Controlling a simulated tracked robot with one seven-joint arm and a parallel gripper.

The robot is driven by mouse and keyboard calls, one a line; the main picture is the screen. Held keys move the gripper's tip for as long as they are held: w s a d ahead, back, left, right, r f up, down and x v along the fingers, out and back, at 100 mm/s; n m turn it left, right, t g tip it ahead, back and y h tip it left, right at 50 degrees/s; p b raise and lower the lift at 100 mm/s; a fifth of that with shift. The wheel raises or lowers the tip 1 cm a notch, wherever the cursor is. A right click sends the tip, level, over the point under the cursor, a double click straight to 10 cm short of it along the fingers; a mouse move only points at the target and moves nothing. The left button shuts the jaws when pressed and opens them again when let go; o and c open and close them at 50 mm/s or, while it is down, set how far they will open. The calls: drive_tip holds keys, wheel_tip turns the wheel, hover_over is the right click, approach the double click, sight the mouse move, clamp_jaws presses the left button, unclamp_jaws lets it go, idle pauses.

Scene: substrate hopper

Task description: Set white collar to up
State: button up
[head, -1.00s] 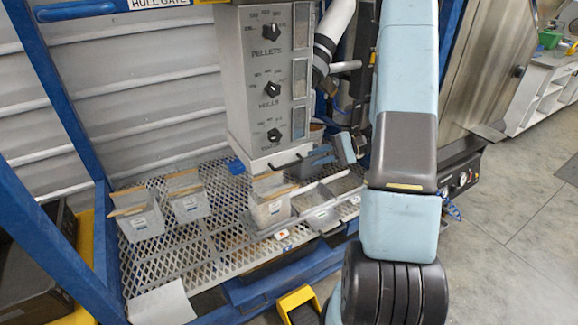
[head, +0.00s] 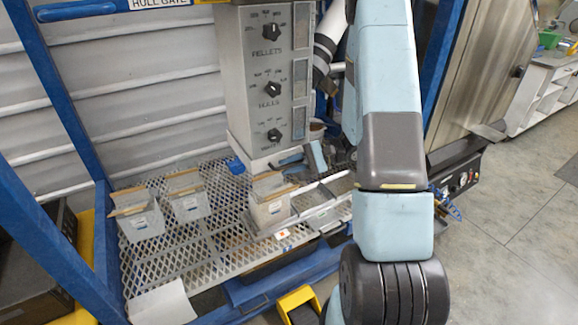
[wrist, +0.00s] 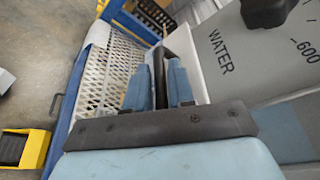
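The whitish collar (head: 262,160) runs around the bottom of the grey control box (head: 262,85) in the head view. In the wrist view it seems to be the white strip (wrist: 212,62) beside the grey panel marked WATER. A dark bar handle (wrist: 180,42) stands out along it. My gripper (head: 297,160) is at the collar's lower right in the head view. In the wrist view its two blue fingers (wrist: 163,75) are apart, with the bar running between them. Whether they press on it I cannot tell. The collar's far side is hidden.
Several small bins, one of them the left bin (head: 142,218), stand on the mesh shelf (head: 190,250) below the box. The box carries black knobs (head: 272,90). A blue frame post (head: 60,100) stands at the left. Open floor (head: 520,220) lies at the right.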

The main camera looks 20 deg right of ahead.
clamp_jaws()
idle(0.3)
drive_tip(key=shift+w+r, duration=0.1)
drive_tip(key=shift+r, duration=1.85)
drive_tip(key=shift+o, duration=0.2)
unclamp_jaws()
drive_tip(key=shift+r, duration=0.1)
drive_tip(key=shift+d, duration=0.15)
drive_tip(key=v, duration=1.3)
drive_tip(key=shift+d, duration=0.3)
